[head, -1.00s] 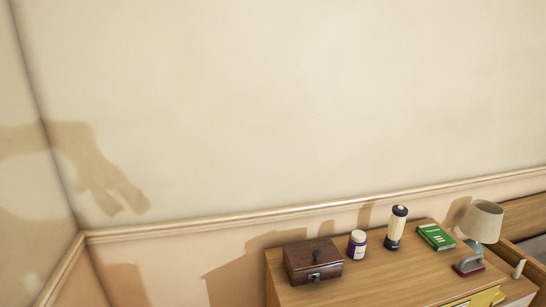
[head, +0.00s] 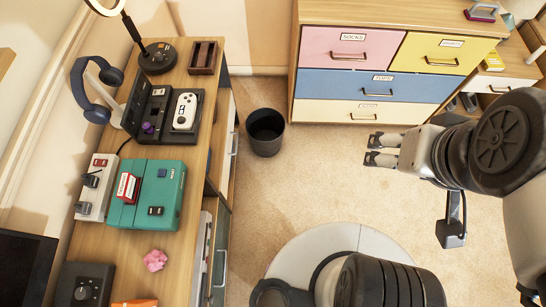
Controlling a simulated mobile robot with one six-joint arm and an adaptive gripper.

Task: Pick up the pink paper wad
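The pink paper wad (head: 155,260) lies on the wooden desk top (head: 190,222) at the lower left of the head view. It is small and crumpled, just below a teal box. My gripper (head: 374,150) is at the right, over the carpet in front of the dresser, well apart from the wad. Its fingers point left and show a gap between them. It is open and holds nothing.
Around the wad are the teal box (head: 168,190), a grey switch box (head: 97,188), a black box (head: 82,284) and an orange item (head: 134,303). A black bin (head: 265,132) stands on the floor between desk and dresser (head: 395,15).

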